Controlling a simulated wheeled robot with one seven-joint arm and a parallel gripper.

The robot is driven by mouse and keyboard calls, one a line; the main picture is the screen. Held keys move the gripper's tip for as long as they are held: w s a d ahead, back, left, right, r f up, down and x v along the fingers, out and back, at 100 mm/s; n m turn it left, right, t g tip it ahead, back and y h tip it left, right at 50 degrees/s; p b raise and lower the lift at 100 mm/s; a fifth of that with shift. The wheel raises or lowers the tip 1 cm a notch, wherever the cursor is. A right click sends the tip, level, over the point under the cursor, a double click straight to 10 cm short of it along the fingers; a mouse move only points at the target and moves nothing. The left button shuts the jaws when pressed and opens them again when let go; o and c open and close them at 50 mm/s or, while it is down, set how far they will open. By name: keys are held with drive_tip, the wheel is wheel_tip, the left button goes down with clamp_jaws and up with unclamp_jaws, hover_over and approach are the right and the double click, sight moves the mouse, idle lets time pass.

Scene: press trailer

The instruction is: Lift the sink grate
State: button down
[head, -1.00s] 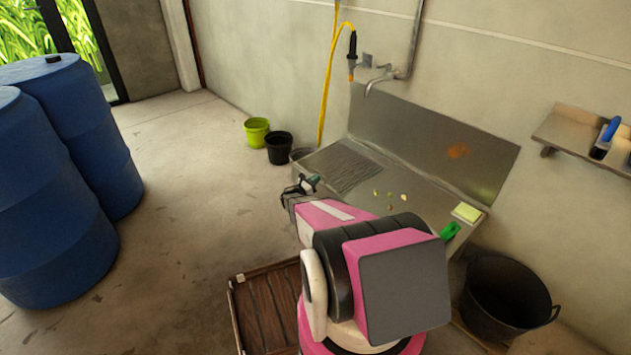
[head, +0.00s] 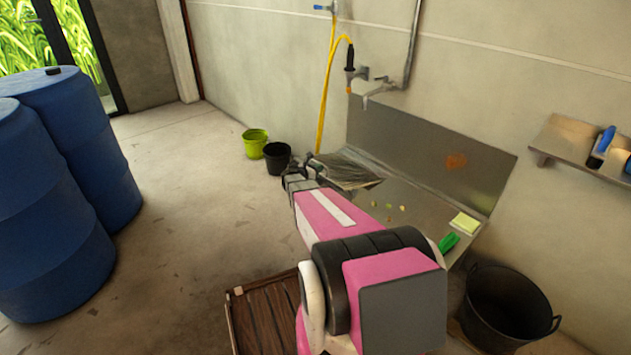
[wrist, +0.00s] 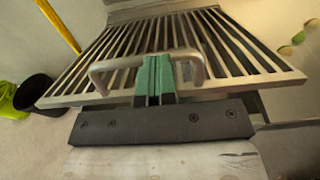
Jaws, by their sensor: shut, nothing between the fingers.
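The sink grate (head: 350,168) shows in the head view above the left part of the metal sink (head: 410,220), its near side raised. In the wrist view the grate (wrist: 180,45) has metal bars and a bent rod handle (wrist: 108,68) at its near edge. My gripper (head: 302,165) is at the grate's near left side. In the wrist view its green fingertips (wrist: 155,72) are closed together at the middle of the handle, overlapping it. I cannot tell how the fingers bear on the handle.
A tap (head: 378,92) and a yellow hose (head: 328,90) are on the wall above the sink. Small scraps, a yellow sponge (head: 465,223) and a green item (head: 448,242) are on the sink's right part. Green (head: 255,142) and black (head: 277,157) buckets stand left of it.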

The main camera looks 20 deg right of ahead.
drive_tip(key=w+d+r+g+y, duration=0.1)
drive_tip(key=w+d+r+y, duration=0.2)
drive_tip(key=d+r, duration=0.6)
drive_tip(key=w+d+r+g+y, duration=0.1)
drive_tip(key=w+d+r+y, duration=0.2)
drive_tip(key=d+r, duration=0.6)
drive_tip(key=shift+w+r+y, duration=0.3)
drive_tip(key=shift+r, duration=0.2)
drive_tip(key=f+v, duration=0.1)
drive_tip(key=v, duration=1.2)
drive_tip(key=shift+a, duration=0.4)
